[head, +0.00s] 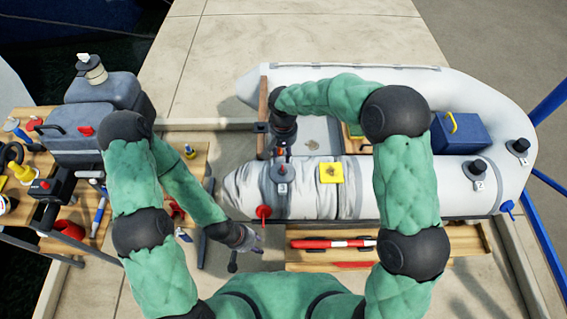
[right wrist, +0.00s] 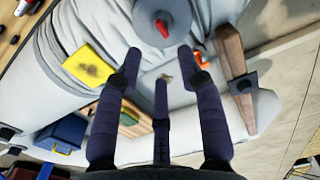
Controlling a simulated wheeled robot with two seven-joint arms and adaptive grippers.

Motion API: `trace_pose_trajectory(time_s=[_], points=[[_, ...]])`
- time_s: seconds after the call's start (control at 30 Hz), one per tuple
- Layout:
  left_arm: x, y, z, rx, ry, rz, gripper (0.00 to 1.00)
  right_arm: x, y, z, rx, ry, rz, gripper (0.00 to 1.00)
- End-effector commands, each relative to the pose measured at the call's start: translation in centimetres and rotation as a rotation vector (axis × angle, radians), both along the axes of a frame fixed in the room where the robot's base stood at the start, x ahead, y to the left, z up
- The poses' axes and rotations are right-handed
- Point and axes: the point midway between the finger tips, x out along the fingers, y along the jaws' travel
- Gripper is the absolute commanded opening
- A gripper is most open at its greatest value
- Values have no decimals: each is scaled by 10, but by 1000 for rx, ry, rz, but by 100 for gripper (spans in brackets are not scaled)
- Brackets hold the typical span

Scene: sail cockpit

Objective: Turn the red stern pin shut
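In the right wrist view a red pin (right wrist: 162,28) stands on a round grey valve base (right wrist: 150,12) on the dinghy's tube. In the head view the matching grey base (head: 281,186) is at the stern end of the near tube. A red fitting (head: 263,212) hangs on that tube's outer side. My right gripper (right wrist: 160,62) is open and empty, its fingers spread and pointing toward the red pin, apart from it. In the head view its wrist hangs over the stern. My left gripper (head: 250,240) is low in front of the tube; its fingers are too small to judge.
The grey dinghy (head: 400,82) has a yellow patch (head: 331,173), a blue box (head: 460,133) and a wooden transom (head: 263,105). A red and white stick (head: 333,243) lies on a wooden shelf in front.

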Motion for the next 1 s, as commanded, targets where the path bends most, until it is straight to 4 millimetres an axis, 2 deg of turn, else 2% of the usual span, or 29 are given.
trace_pose_trajectory(time_s=[0.03, 0.1, 0.4, 0.6, 0.9, 0.97, 1.0], points=[[0, 0, -5, 0, 0, 0, 40, -1, -1, -13, -1, 4, 0, 39], [0, 0, -10, 0, 0, 0, 40, -1, 0, -26, 0, 4, 0, 39], [0, 0, -23, 0, 0, 0, 40, -1, 0, -72, 1, 3, 0, 39], [0, 0, -26, 0, -1, 0, 40, 0, 0, -84, 2, 1, 0, 39], [0, 0, -26, 0, -1, 0, 40, 0, 0, -85, 2, 1, 1, 39], [0, 0, -26, 0, -1, 0, 40, 0, 0, -85, 2, 1, 0, 24], [0, 0, -26, 0, -1, 0, 40, 0, 0, -85, 2, 1, 1, 13]])
